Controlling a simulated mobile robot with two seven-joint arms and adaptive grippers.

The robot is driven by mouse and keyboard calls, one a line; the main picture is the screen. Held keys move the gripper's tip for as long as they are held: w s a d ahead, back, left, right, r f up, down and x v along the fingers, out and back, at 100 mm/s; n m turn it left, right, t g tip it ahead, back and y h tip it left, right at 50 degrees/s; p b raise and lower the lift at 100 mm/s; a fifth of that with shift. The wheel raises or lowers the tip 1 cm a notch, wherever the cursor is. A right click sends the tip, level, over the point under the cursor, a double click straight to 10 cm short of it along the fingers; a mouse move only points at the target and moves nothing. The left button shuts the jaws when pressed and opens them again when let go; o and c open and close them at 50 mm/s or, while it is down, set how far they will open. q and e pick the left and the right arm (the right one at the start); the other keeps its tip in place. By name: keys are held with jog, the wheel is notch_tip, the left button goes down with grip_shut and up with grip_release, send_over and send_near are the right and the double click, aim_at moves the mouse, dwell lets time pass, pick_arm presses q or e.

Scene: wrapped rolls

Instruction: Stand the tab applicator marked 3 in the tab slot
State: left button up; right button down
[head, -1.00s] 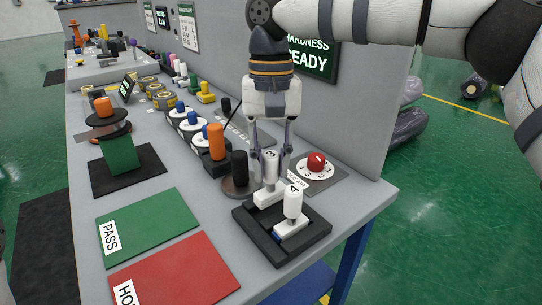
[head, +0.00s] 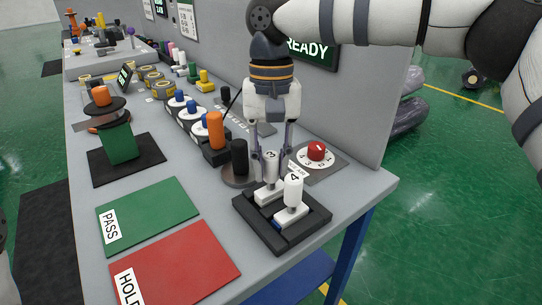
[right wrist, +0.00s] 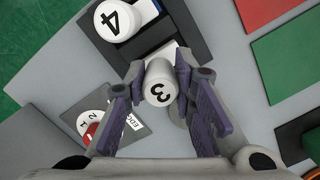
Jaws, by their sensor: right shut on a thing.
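The white applicator marked 3 (head: 270,164) stands upright at the back of a black tray (head: 283,245). It also shows in the right wrist view (right wrist: 159,88), its numbered top between the fingers. My right gripper (head: 271,166) points down and is shut on it. The white applicator marked 4 (head: 292,190) stands beside it in the same tray, nearer the front, and shows in the right wrist view (right wrist: 118,20). Whether the base of applicator 3 touches the tray floor is hard to tell. I cannot identify the tab slot for certain. My left gripper is not in view.
A red dial (head: 316,151) on a grey plate is right of the gripper. A black cylinder (head: 239,157) and an orange handle (head: 215,131) stand close on the left. Green PASS (head: 150,214) and red HOLD (head: 180,268) mats lie front left. A grey partition stands behind.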

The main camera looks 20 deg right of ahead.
jog(key=shift+f, duration=0.35)
jog(key=c, duration=1.3)
grip_release()
jog(key=r, duration=0.4)
jog(key=w+r, duration=0.1)
jog(key=r, duration=0.7)
jog(key=shift+w+d, duration=0.15)
jog(key=shift+d, duration=0.1)
jog(key=shift+f, duration=0.1)
